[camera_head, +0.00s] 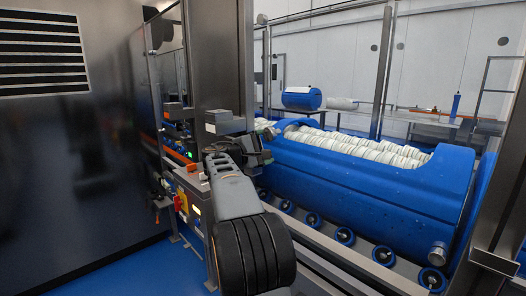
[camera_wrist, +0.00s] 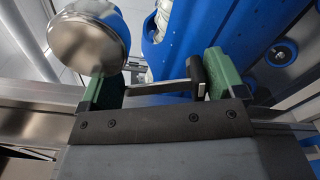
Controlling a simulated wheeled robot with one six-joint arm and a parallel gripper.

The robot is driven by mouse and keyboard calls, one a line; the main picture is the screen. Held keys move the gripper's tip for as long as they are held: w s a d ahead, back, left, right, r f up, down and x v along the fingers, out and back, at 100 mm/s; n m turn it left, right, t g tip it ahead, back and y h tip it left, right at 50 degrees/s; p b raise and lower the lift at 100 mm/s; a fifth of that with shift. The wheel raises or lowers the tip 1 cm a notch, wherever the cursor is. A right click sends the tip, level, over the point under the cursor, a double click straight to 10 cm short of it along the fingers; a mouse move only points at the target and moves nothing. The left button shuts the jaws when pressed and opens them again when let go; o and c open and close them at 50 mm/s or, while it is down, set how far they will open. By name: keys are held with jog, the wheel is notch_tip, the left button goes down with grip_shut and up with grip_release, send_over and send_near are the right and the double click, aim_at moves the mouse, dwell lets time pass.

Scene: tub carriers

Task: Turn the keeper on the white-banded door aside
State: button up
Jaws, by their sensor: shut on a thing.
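My gripper (camera_wrist: 162,78) shows in the wrist view with a green pad on each side. It is shut on a keeper, a metal bar (camera_wrist: 160,87) with a black end (camera_wrist: 197,74), which spans between the pads. The black end lies against the right pad. A round steel knob (camera_wrist: 83,38) is just beyond the left pad. In the head view my gripper (camera_head: 252,150) is beside the steel post, at the left end of the blue tub. The keeper is hidden there behind my arm. I cannot make out the door's white band.
A large blue tub (camera_head: 365,188) full of pale stacked items lies on a conveyor with blue rollers (camera_head: 344,236). A steel post (camera_head: 222,60) stands close to my arm. A dark cabinet (camera_head: 70,170) fills the left. Blue floor (camera_head: 125,275) shows at lower left.

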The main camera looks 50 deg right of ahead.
jog(key=shift+r, duration=0.15)
jog(key=o, duration=1)
jog(key=a, duration=0.9)
jog(key=w+a, duration=0.1)
jog(key=a, duration=0.3)
jog(key=shift+a, duration=0.4)
jog(key=shift+c, duration=0.3)
